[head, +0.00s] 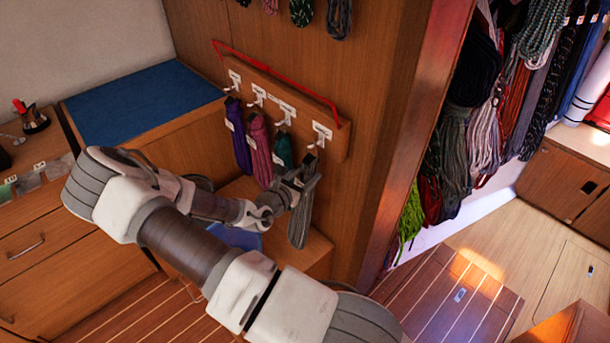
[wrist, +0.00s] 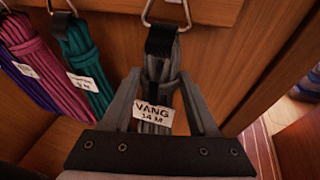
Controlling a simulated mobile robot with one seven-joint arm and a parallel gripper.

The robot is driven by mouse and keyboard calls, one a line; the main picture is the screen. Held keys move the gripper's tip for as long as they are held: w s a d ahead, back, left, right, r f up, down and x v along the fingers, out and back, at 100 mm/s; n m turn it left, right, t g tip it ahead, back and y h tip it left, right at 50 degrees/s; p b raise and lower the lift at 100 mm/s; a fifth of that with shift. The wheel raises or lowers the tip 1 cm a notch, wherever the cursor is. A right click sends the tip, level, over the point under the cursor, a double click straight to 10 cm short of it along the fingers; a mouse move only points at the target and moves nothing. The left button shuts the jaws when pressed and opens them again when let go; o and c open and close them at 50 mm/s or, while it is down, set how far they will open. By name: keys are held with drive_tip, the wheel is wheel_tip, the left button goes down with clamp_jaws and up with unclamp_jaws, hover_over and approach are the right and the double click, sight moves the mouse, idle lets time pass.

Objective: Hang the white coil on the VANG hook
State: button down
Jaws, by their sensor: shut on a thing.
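A grey-white coil (head: 299,222) hangs upright at the right end of the wooden hook board (head: 262,84). In the wrist view the coil (wrist: 158,70) carries a tag (wrist: 153,117) reading "VANG 14 M". My gripper (head: 303,178) is shut on the coil, with one finger on each side in the wrist view (wrist: 162,95). A black strap (wrist: 161,40) at the coil's top meets a triangular metal loop (wrist: 166,12). I cannot tell whether this loop rests on the rightmost hook (head: 320,136). The hook labels are too small to read.
Purple (head: 237,135), pink (head: 259,150) and teal (head: 284,150) coils hang to the left, close to my gripper. A red cord (head: 270,67) runs along the board. Many ropes (head: 485,130) hang right of the wooden partition. A blue-topped counter (head: 145,100) stands left.

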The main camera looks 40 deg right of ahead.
idle(0.3)
drive_tip(key=shift+c, duration=0.4)
unclamp_jaws()
